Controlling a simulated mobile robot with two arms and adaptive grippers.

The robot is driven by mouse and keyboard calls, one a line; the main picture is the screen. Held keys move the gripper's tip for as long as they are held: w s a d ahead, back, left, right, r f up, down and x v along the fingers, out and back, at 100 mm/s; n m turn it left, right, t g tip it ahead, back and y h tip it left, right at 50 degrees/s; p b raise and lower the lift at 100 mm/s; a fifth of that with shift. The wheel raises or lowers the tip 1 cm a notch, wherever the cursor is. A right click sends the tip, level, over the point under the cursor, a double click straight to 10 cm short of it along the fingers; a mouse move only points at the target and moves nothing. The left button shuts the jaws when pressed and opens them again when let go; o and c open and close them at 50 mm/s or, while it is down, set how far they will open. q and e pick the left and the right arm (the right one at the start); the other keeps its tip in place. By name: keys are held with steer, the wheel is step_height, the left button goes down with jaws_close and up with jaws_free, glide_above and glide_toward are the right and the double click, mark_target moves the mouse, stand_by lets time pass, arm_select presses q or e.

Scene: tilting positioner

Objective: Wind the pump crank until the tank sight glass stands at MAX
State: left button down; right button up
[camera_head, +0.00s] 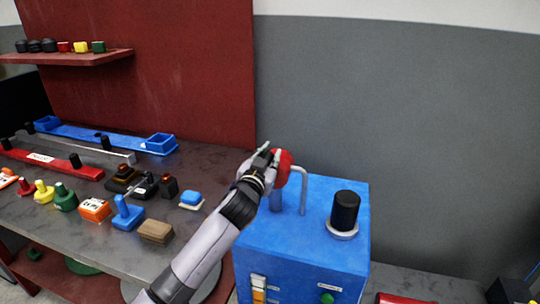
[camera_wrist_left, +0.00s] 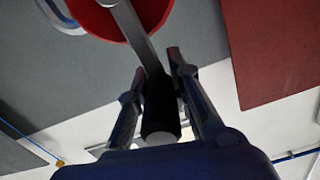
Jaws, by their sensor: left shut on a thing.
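The blue pump box (camera_head: 290,235) stands right of the workbench. A red round hub (camera_head: 284,160) sits above its top on a grey post, beside a bent grey pipe. My left gripper (camera_head: 263,165) is at this hub, its fingers partly hidden. In the left wrist view, the red hub (camera_wrist_left: 125,15) carries a grey crank arm (camera_wrist_left: 138,38) ending in a black handle (camera_wrist_left: 160,103). The left gripper (camera_wrist_left: 165,85) is shut around that handle. A narrow gauge with white and yellow parts (camera_head: 259,289), likely the sight glass, is on the box front; its marks are unreadable.
A black cylinder (camera_head: 345,210) stands on the box top, right of the crank. A green knob (camera_head: 327,298) is on the box front. The workbench (camera_head: 110,235) at left holds several coloured knobs and blocks, including a brown block (camera_head: 156,231). A red panel (camera_head: 165,70) stands behind it.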

arm_select(q)
steer(key=shift+s+d+f+m, duration=0.25)
steer(key=shift+d+m, duration=0.5)
steer(key=shift+m, duration=0.4)
steer(key=shift+s+d+f+m, duration=0.25)
steer(key=shift+d+m, duration=0.5)
steer(key=shift+m, duration=0.45)
steer(key=shift+s+d+f+m, duration=0.25)
steer(key=shift+d+m, duration=0.5)
steer(key=shift+m, duration=0.4)
steer(key=c, duration=1.5)
jaws_free()
steer(key=shift+o, duration=0.4)
steer(key=shift+r, duration=0.1)
steer(key=shift+r, duration=0.1)
